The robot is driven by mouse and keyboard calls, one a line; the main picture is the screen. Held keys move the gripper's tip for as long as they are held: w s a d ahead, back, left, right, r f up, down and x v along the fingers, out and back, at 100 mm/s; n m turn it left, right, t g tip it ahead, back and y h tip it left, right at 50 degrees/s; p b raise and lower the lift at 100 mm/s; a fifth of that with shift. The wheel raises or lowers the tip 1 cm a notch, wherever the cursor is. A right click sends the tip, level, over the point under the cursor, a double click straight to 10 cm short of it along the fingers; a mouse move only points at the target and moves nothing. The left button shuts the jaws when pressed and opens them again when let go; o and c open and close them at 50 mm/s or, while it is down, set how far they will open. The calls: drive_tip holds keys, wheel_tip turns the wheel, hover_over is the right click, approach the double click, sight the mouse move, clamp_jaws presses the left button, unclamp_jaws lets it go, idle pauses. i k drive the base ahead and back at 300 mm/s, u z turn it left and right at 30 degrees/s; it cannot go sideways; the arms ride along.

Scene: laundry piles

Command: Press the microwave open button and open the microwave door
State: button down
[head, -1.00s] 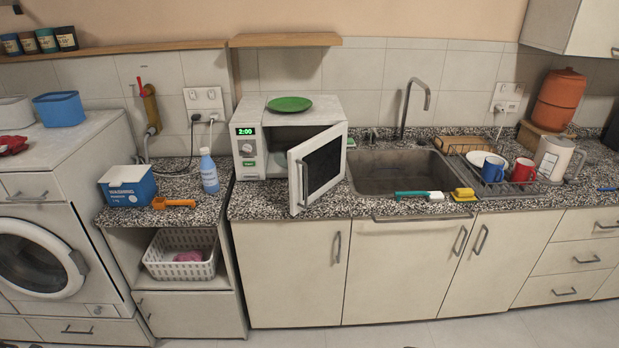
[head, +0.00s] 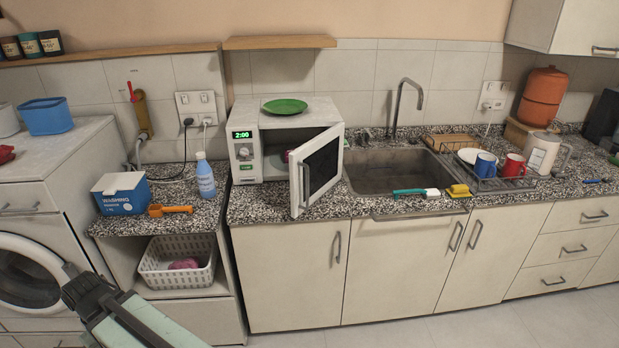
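The white microwave (head: 287,116) stands on the speckled counter left of the sink, with a green display reading 2:00. Its door (head: 318,172) is swung wide open toward the front right, with its handle on the near edge. A green-lit button (head: 246,167) shows low on the control panel, below the knob. Part of a dark reddish thing shows inside, mostly hidden by the door. Part of my arm shows at the bottom left, in front of the washing machine and well away from the microwave. I make out no gripper fingers.
A green plate (head: 285,106) lies on the microwave. The sink (head: 396,172) is right of the door. The floor in front is clear.

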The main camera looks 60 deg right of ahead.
sight(315, 166)
drive_tip(key=z, duration=0.2)
drive_tip(key=i, duration=1)
drive_tip(key=u, duration=0.05)
